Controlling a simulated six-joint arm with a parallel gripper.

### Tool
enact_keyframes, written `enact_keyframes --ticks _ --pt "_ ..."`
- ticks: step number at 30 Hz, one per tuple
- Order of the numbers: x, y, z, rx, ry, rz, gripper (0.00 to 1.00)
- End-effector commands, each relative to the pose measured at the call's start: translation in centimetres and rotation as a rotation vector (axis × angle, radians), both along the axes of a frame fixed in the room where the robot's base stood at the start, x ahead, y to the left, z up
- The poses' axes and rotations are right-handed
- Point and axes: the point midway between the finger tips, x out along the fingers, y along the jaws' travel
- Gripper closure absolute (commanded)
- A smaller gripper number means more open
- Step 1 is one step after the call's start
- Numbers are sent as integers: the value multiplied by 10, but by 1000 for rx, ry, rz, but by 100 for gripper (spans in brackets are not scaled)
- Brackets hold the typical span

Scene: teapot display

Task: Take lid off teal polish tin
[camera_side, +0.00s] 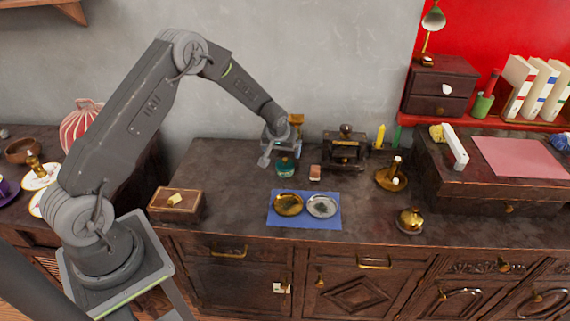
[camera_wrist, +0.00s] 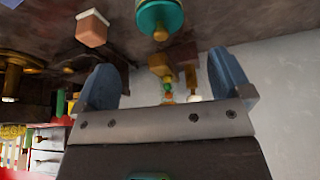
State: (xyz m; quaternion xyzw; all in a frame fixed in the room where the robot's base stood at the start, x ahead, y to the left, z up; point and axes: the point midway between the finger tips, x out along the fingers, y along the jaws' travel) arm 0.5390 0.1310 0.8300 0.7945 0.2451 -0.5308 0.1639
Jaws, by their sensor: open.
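The teal polish tin (camera_side: 286,170) stands on the dark wooden counter near the back wall. In the wrist view the teal tin (camera_wrist: 160,14) is at the top edge, partly cut off, with a small brass knob (camera_wrist: 160,34) sticking out from its lid. My gripper (camera_side: 279,152) is at the tin in the side view, and its body hides the tin's upper part. In the wrist view my gripper (camera_wrist: 164,72) has its two fingers wide apart with nothing between them. The tin lies beyond the fingertips there, and I see no contact.
A pinkish block (camera_side: 315,172) stands just right of the tin. A dark box-like device (camera_side: 345,148) is behind it. A blue mat (camera_side: 332,217) with two metal dishes lies in front. Brass bottles (camera_wrist: 160,66) are close behind the tin. The counter left of the tin is clear.

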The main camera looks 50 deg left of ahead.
Motion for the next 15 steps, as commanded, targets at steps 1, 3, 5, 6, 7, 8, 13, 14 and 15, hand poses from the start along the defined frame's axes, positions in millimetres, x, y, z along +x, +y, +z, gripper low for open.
enact_keyframes --ticks 1,3,5,6,7,8,13,14,15 --pt "3 2 -9 -1 2 1 3" --pt "5 4 -16 0 1 1 3" --pt "7 5 -20 -1 1 0 3" --pt "8 6 -22 0 0 0 3" --pt "8 6 -23 0 0 0 3" --pt "9 6 -24 0 0 0 3" --pt "16 12 -42 1 2 -1 3" --pt "18 14 -47 0 2 -1 3" --pt "21 15 -51 1 2 -1 3"
